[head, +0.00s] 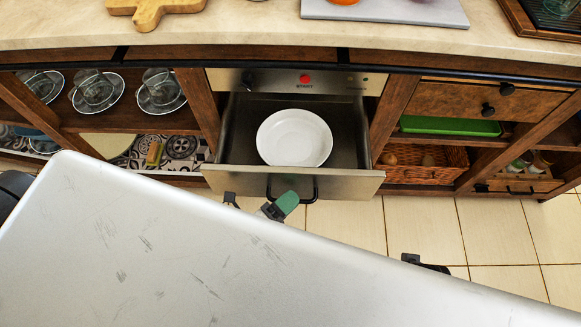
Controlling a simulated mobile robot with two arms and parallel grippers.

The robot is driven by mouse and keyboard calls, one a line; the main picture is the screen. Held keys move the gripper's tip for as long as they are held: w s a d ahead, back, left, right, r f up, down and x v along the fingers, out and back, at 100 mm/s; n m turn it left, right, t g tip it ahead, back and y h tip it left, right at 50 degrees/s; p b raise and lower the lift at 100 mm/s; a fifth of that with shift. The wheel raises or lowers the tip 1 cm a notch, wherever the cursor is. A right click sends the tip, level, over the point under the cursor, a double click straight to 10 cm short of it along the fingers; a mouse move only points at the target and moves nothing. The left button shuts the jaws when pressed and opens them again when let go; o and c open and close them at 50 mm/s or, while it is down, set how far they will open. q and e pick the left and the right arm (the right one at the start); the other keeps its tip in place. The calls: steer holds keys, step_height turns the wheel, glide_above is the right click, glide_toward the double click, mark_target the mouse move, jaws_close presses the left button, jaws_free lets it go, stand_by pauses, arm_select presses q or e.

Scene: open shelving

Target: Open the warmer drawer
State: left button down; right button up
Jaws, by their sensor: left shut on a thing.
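The warmer drawer (345,182) is pulled out of the unit below the counter, so its inside shows. Its steel front has a dark bar handle (315,190). A round white dish (295,138) lies in the drawer. My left gripper (279,206), with a green part, is shut on the handle at its left side; my body hides much of this gripper. A dark part of what looks like my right gripper (425,263) shows over the floor to the right, apart from the drawer. Its fingers cannot be made out.
The warmer's control panel (330,80) has a red light. Shelves at left hold glassware (160,88). At right are a wooden drawer (450,99), a green tray (450,126) and a wicker basket (440,172). A cutting board (155,8) lies on the counter. Tiled floor (500,230) is clear at right.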

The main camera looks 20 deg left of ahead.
arm_select(q)
steer(key=s+d, duration=0.1)
steer(key=s, duration=0.5)
steer(key=shift+s+d+p, duration=0.25)
steer(key=shift+d+p, duration=0.15)
steer(key=shift+p, duration=0.05)
arm_select(e)
steer(key=f, duration=0.4)
steer(key=shift+s+f, duration=0.15)
steer(key=shift+s, duration=0.25)
arm_select(q)
steer(key=c, duration=1.5)
jaws_free()
steer(key=shift+o, duration=0.2)
steer(key=v, duration=1.1)
arm_select(e)
steer(key=shift+w+r, duration=0.15)
steer(key=shift+r, duration=0.2)
steer(key=shift+s+f, duration=0.2)
